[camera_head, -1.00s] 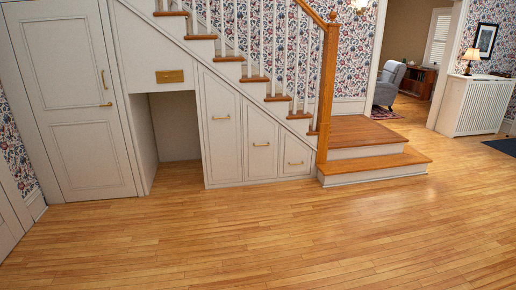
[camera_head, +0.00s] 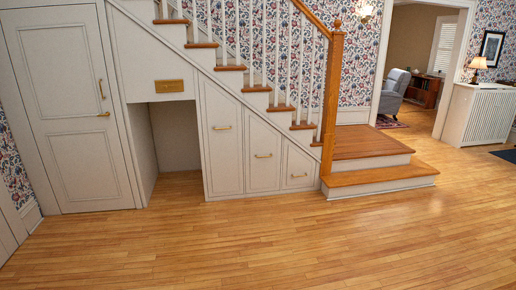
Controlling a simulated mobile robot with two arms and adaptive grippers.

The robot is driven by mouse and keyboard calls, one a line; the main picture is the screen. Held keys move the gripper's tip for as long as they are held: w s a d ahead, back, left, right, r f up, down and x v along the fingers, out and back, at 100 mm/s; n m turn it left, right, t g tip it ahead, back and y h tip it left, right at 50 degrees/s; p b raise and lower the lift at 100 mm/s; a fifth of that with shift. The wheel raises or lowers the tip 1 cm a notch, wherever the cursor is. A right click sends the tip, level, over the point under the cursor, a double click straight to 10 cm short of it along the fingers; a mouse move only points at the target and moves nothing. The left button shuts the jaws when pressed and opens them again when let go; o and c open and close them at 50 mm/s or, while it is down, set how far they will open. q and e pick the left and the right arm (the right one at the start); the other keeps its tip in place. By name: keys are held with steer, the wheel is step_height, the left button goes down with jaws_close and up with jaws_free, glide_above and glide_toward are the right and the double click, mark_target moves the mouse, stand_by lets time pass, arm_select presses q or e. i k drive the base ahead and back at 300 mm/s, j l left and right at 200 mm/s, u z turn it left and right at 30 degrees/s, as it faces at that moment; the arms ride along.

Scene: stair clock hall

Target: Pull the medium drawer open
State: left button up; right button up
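Three white drawer fronts of falling height are set under the staircase, all flush and shut. The tall one (camera_head: 222,160) is at the left with a brass handle (camera_head: 222,128). The medium drawer (camera_head: 263,175) is in the middle, with a horizontal brass handle (camera_head: 263,156) in its upper half. The small one (camera_head: 298,168) is at the right, with its handle (camera_head: 299,177) lower down. Neither of my grippers shows in the head view.
An open recess (camera_head: 176,140) lies left of the drawers, beside a tall white door (camera_head: 72,110). The wooden stair steps (camera_head: 380,177) stand out to the right of the drawers. The wooden floor (camera_head: 250,240) in front is clear.

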mark_target(263, 142)
steer(key=i, duration=3.05)
steer(key=i+u, duration=0.1)
steer(key=i, duration=0.55)
steer(key=i+l+u, duration=0.1)
steer(key=i, duration=0.6)
steer(key=i+l, duration=0.15)
steer(key=i, duration=0.5)
